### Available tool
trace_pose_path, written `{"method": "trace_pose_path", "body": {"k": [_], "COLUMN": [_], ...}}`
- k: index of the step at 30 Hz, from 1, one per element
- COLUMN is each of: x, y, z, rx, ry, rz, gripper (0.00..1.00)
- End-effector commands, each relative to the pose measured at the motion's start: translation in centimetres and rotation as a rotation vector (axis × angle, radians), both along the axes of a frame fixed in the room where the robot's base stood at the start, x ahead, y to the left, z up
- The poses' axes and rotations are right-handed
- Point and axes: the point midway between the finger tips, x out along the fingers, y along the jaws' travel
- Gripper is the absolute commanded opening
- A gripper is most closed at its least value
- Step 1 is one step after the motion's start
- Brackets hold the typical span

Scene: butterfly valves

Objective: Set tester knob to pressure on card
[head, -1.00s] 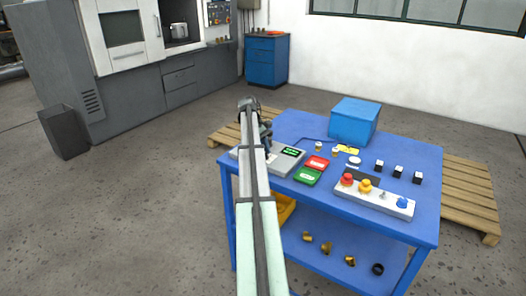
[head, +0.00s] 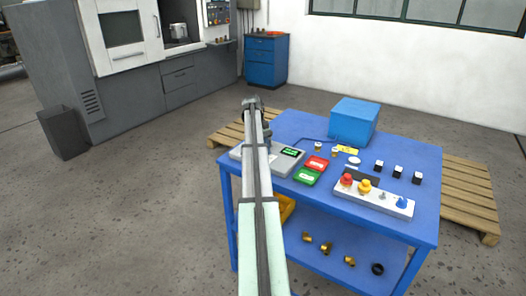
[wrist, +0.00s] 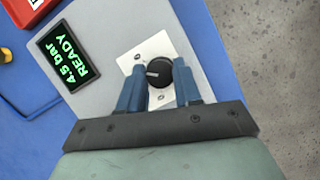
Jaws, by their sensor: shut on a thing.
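The grey tester (head: 286,163) lies on the blue table, with a dark display (wrist: 63,55) reading "4.5 bar READY" in green. Beside the display in the wrist view is a round black knob (wrist: 159,72) with a pale pointer mark, on a white plate (wrist: 152,48) with screws. My gripper (wrist: 160,84) is shut on the knob, one blue finger on each side. In the head view my arm hides the knob and most of the gripper. A yellow card (head: 347,149) lies near the blue box; its writing is too small to read.
Red (head: 317,163) and green (head: 307,176) pieces lie right of the tester. A white control panel (head: 374,197) with coloured knobs sits at the table's front right. A blue box (head: 354,122) stands at the back. Several small black-and-white blocks sit on the right.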

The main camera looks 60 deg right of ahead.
Motion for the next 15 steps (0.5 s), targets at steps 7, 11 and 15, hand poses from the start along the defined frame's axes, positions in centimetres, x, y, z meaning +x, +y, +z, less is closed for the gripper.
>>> {"method": "trace_pose_path", "body": {"k": [7, 11, 15], "x": [-0.02, -0.02, -0.01], "y": [0.03, 0.03, 0.02], "z": [-0.05, -0.03, -0.01], "rx": [0.0, 0.0, 0.0], "ry": [0.0, 0.0, 0.0], "rz": [0.001, 0.001, 0.001], "gripper": [0.49, 0.59, 0.59]}}
